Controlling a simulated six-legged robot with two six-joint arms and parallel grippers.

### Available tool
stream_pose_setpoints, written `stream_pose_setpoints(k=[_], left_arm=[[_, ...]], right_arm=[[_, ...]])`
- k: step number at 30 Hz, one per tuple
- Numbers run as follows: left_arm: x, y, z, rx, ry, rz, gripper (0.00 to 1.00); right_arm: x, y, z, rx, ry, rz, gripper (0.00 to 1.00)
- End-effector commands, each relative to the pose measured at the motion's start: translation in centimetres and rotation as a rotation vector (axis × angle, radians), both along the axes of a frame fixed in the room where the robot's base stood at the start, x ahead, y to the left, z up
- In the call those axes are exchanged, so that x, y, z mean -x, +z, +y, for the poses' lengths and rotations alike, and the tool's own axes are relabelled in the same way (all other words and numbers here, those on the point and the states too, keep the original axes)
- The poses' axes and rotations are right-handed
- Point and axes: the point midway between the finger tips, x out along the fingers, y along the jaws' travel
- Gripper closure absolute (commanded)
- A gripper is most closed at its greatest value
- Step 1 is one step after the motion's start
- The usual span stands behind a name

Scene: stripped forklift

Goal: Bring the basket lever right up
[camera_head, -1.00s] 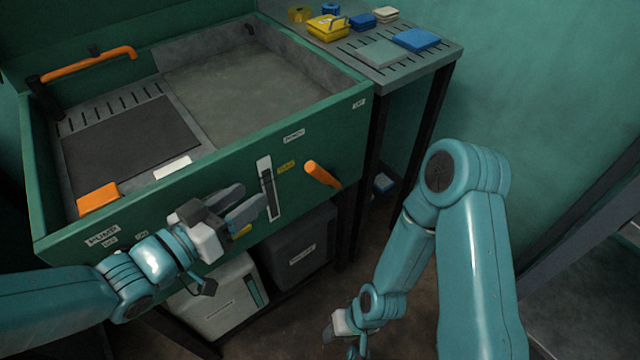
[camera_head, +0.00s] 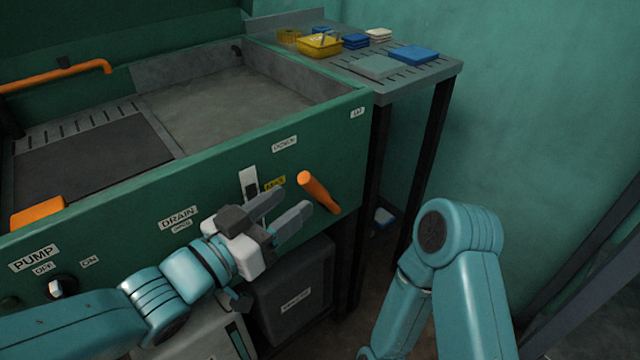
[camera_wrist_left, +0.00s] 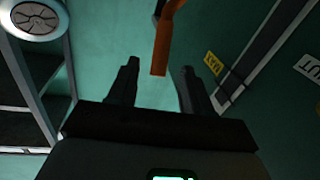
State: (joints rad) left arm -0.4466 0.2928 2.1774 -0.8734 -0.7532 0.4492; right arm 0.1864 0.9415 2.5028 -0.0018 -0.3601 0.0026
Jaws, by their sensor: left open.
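The basket lever (camera_head: 319,192) is an orange handle on the right part of the green front panel. It slants down to the right, below and between a DOWN label (camera_head: 284,144) and an UP label (camera_head: 357,113). My left gripper (camera_head: 298,199) is open and empty, its fingertips just left of the lever in the head view. In the left wrist view the lever (camera_wrist_left: 163,45) hangs in line with the gap between the two open fingers (camera_wrist_left: 158,66). I cannot tell whether a finger touches it. My right gripper is out of view; only its arm shows.
A slotted gauge with a yellow MAX label (camera_head: 274,183) sits beside the lever, behind the left fingers. A PUMP knob (camera_head: 57,287) is at the left. A dark container (camera_head: 295,297) stands below. A side table (camera_head: 440,67) holds small items at the right.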

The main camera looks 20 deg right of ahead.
Motion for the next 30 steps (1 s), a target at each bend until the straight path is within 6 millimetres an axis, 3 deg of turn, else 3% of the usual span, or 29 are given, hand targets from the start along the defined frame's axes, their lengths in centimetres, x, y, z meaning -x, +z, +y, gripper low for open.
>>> stream_pose_setpoints(k=[3,9,15,23,24,28,30], left_arm=[[-1.5,-0.3,-2.7,-0.001,-0.004,-0.001,0.50],[-3.4,-0.2,-5.9,-0.001,-0.002,-0.002,0.50],[-4.3,0.0,-7.2,0.000,0.000,0.000,0.50],[-4.4,0.0,-7.4,0.000,0.001,0.001,0.50],[-4.4,0.0,-7.4,0.000,0.001,0.000,0.54],[-4.4,0.0,-7.4,0.000,0.001,0.000,0.96],[-4.4,0.0,-7.4,0.000,0.001,0.000,1.00]], right_arm=[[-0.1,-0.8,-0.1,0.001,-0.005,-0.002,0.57],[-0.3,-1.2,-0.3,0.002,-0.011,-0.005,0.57],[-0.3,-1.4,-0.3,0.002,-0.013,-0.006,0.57],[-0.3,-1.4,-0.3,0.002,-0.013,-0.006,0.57],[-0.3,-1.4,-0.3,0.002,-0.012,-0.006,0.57],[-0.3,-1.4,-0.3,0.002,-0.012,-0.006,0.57],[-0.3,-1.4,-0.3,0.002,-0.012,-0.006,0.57]])
